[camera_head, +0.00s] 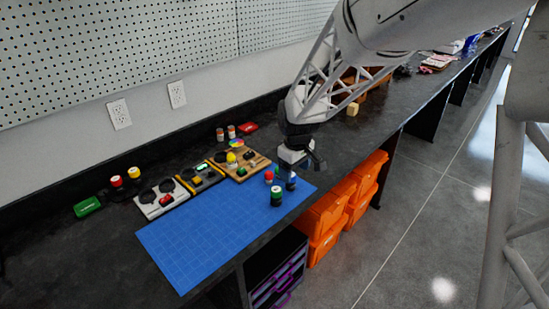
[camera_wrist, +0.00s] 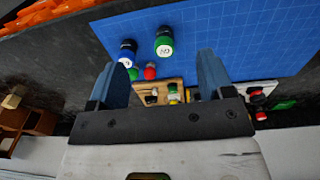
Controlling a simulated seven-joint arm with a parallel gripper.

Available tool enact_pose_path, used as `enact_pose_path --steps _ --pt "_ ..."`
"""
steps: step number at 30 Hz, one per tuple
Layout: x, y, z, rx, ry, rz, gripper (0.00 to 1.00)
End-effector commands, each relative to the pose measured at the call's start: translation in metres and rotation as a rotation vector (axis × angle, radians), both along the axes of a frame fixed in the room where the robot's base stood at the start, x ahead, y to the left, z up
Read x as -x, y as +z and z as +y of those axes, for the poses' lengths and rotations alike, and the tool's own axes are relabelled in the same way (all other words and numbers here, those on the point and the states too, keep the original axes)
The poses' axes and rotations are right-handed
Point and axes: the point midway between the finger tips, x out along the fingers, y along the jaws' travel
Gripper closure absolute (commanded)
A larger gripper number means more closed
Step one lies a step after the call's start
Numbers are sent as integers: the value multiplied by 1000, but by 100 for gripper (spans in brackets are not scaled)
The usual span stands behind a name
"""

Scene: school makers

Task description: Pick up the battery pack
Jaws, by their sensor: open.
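No thing is clearly marked as the battery pack, and I cannot tell which one it is. A flat green block (camera_head: 88,206) lies at the left of the black bench, and a flat red block (camera_head: 248,127) lies near the wall. A green-and-black cylinder (camera_head: 277,197) stands on the blue mat, and it also shows in the wrist view (camera_wrist: 164,42). A blue-capped cylinder (camera_wrist: 127,52) stands beside it. My gripper (camera_head: 291,180) is low over the mat's far right corner. In the wrist view its fingers (camera_wrist: 162,72) are apart, with nothing held between them.
The blue gridded mat (camera_head: 205,238) is mostly bare. A white board (camera_head: 160,200), a yellow-edged board (camera_head: 199,178) and a wooden board (camera_head: 240,165) with parts line its far edge. A red ball (camera_wrist: 150,71) is near the cylinders. Orange bins (camera_head: 325,217) sit below the bench edge.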

Motion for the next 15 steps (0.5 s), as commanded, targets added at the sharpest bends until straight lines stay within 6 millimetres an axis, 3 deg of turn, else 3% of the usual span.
enact_pose_path --steps 9,15 --pt "-52 -66 36 11 156 38 26" --pt "-67 -91 49 13 211 50 26"
